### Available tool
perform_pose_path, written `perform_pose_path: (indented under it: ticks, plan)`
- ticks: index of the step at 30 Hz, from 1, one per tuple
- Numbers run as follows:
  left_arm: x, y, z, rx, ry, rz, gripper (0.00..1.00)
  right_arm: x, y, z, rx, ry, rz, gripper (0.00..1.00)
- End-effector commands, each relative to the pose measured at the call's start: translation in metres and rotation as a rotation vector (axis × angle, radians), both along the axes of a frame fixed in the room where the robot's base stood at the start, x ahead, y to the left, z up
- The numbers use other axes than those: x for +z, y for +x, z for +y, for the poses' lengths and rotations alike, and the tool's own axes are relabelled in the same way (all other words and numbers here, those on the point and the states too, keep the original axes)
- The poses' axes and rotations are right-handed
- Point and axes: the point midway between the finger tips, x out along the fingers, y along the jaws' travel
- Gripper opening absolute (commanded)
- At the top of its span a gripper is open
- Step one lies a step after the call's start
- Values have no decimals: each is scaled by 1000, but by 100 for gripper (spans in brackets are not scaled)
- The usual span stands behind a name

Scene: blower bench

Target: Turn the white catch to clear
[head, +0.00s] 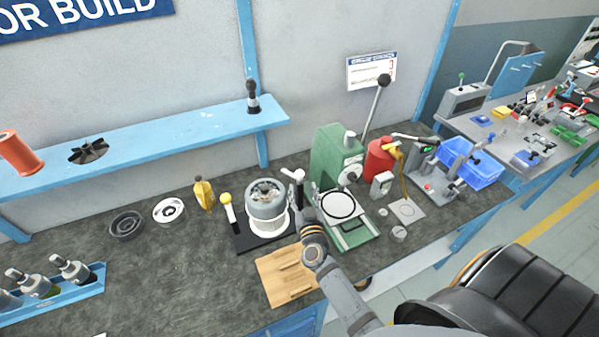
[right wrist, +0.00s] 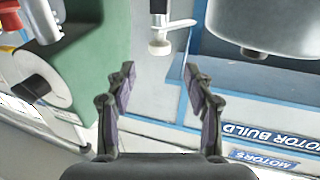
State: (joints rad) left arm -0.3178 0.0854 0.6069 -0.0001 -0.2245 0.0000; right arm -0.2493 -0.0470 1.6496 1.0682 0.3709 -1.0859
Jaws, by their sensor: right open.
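The white catch (head: 290,172) shows in the head view just right of the blower. In the right wrist view it looks like a white, round-ended piece (right wrist: 160,46) on a short post. The blower (head: 267,200) is a grey, round housing with a white lower band, on a black base. My right gripper (head: 300,190) is at the catch's near side in the head view, partly hidden by its own arm. In the right wrist view its fingers (right wrist: 160,72) are apart, with the catch a little beyond the gap between the tips. My left gripper is not in view.
The green press (head: 334,158) stands close right of my gripper. A yellow-knobbed lever (head: 227,205) stands left of the blower. A wooden board (head: 285,278) lies in front. A blue shelf (head: 170,140) runs behind.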

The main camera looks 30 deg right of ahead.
Motion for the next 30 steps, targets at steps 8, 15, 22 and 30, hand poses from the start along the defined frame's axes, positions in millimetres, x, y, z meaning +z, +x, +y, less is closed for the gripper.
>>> perform_pose_path:
  ticks: [8,15,22,30]
  plan:
    - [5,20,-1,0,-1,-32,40,1,53,-18,1,-2,-2,53]
    - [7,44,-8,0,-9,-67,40,1,68,-24,1,0,-1,53]
    - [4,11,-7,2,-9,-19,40,1,68,-23,1,0,-1,49]
    - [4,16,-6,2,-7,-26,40,1,67,-23,1,0,-1,12]
